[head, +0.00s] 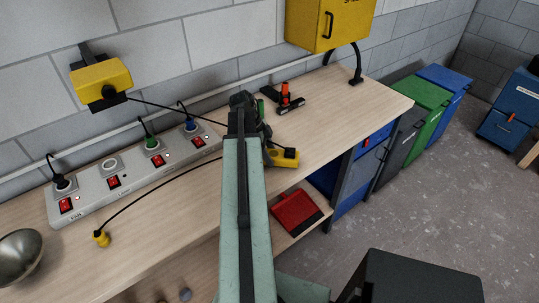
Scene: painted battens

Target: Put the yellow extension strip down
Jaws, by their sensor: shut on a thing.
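The yellow extension strip (281,158) shows just right of my arm, over the front part of the wooden bench (330,111). It is a small yellow block with a black part on its right end. My gripper (263,138) is shut on it, and my arm hides the strip's left part and most of the jaws. I cannot tell whether the strip touches the bench top or hangs just above it. A black cable runs from behind my arm to a yellow plug (101,238) lying on the bench at left.
A long grey socket strip (135,171) with red switches and several plugs lies along the wall. A metal bowl (21,254) is at far left. A black-and-orange tool (289,99) stands behind my gripper. Bench right of the strip is clear.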

